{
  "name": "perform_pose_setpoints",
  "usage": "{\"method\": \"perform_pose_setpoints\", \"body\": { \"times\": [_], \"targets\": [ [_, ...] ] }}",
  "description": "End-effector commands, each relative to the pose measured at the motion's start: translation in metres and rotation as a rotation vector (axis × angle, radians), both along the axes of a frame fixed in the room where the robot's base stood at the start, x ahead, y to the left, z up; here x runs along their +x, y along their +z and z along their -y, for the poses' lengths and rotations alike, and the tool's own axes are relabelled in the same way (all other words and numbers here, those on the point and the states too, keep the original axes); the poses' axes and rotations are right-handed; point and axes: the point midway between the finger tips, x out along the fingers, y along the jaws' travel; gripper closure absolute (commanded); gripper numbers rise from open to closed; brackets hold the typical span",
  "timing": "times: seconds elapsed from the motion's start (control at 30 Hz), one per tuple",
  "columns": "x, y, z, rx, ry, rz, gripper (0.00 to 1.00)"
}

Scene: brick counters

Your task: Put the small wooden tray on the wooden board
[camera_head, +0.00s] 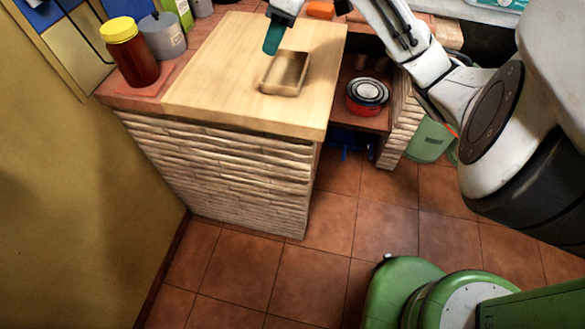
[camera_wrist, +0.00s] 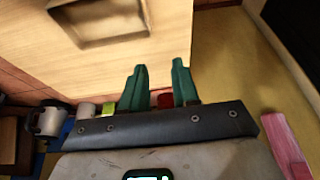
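The small wooden tray (camera_head: 287,74) is an empty, shallow rectangular box. It rests on the pale wooden board (camera_head: 215,90) on the brick counter, towards the board's right side. My gripper (camera_head: 270,50) is above the board, just behind and left of the tray in the head view, and apart from it. In the wrist view, the two green fingers of my gripper (camera_wrist: 159,70) are spread with nothing between them. The tray (camera_wrist: 100,18) is at the upper left there, cut off by the frame edge, on the board (camera_wrist: 165,45).
A dark red jar with a yellow lid (camera_head: 132,55) and a grey canister (camera_head: 162,37) stand left of the board. A red round pot (camera_head: 366,96) sits on a lower shelf at right. The front and left of the board are clear.

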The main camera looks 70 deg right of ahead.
Motion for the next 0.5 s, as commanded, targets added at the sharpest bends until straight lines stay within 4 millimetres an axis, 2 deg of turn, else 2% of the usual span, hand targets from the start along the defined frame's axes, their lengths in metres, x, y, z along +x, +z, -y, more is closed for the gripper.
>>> {"method": "perform_pose_setpoints", "body": {
  "times": [0.03,0.2,0.37,0.5],
  "targets": [
    [0.022,-0.002,-0.017,0.028,0.023,0.053,0.70],
    [0.083,-0.010,-0.069,0.125,0.038,0.227,0.70],
    [0.116,-0.039,-0.120,0.234,0.007,0.306,0.70],
    [0.124,-0.083,-0.165,0.313,-0.041,0.298,0.70]
  ]
}}
